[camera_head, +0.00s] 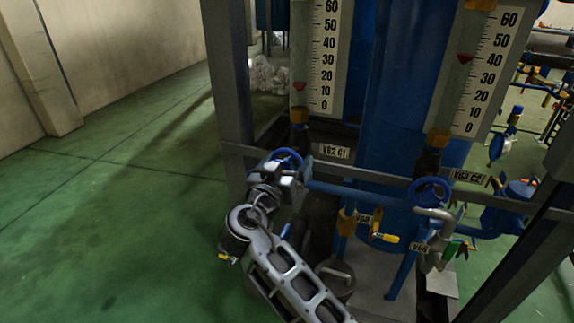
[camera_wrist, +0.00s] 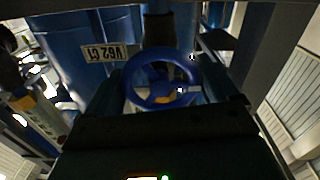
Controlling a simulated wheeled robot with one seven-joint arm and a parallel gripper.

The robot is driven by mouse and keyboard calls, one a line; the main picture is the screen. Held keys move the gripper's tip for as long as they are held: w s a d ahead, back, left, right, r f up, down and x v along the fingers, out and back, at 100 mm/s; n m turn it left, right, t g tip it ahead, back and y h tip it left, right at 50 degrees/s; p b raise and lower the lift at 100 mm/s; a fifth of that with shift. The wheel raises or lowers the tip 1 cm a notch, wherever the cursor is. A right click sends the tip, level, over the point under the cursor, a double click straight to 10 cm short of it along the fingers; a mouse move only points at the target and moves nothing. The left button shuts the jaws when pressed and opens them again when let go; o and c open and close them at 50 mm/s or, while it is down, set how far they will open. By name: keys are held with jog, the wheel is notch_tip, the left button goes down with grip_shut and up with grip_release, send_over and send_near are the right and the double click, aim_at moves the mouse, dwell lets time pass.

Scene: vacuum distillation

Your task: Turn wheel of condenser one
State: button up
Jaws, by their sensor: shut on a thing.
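The blue wheel of condenser one (camera_head: 288,157) sits beside the "VG2 C1" label (camera_head: 334,151) in the head view. The wheel also shows in the wrist view (camera_wrist: 161,79), in the middle just beyond my gripper, with the label (camera_wrist: 103,53) upside down to its left. My gripper (camera_head: 287,170) is at the wheel and shut on it. The fingertips are dark and hard to make out. The level gauge above (camera_head: 318,60) has a red marker near 10.
A second blue wheel (camera_head: 431,191) stands to the right by the "VG3 C2" label (camera_head: 468,177). Its gauge (camera_head: 488,72) has a red marker near 35. Yellow-handled valves and pipes sit below. A grey frame post (camera_head: 226,90) rises left of the wheel. The green floor at left is clear.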

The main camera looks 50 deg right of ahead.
jog(key=n, duration=0.3)
jog(key=shift+n, duration=0.3)
jog(key=n+p, duration=0.1)
jog(key=n, duration=0.3)
jog(key=shift+r+n, duration=0.15)
jog(key=shift+n, duration=0.15)
jog(key=n+p, duration=0.3)
jog(key=n, duration=0.2)
jog(key=shift+n+p, duration=0.9)
jog(key=shift+n, duration=0.7)
jog(key=o, duration=0.8)
jog(key=b+v, duration=0.1)
jog(key=v, duration=0.7)
jog(key=shift+b, duration=0.35)
